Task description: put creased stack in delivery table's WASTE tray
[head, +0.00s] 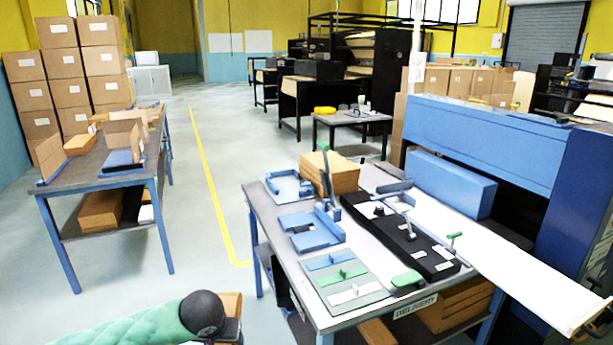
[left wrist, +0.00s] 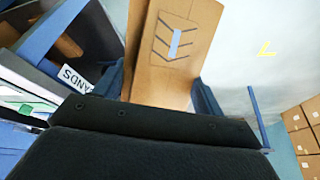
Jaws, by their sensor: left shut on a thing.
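My left gripper (left wrist: 163,92) is shut on a brown kraft stack (left wrist: 170,45). A printed chevron mark with a pale strip shows on the stack's face in the left wrist view. In the head view the held stack (head: 230,304) is partly hidden behind my left arm's dark joint, left of the delivery table and apart from it. The delivery table (head: 262,208) carries a blue tray (head: 308,240) and another blue-edged tray (head: 287,187) behind it. No WASTE label is readable, so I cannot tell which tray that is. My right gripper is not in view.
A brown stack (head: 330,172) stands at the table's back. A black long fixture (head: 405,240) and a grey-green board (head: 345,291) with handles take up the front and right. A blue machine (head: 480,140) stands behind. Open floor (head: 205,245) lies to the left.

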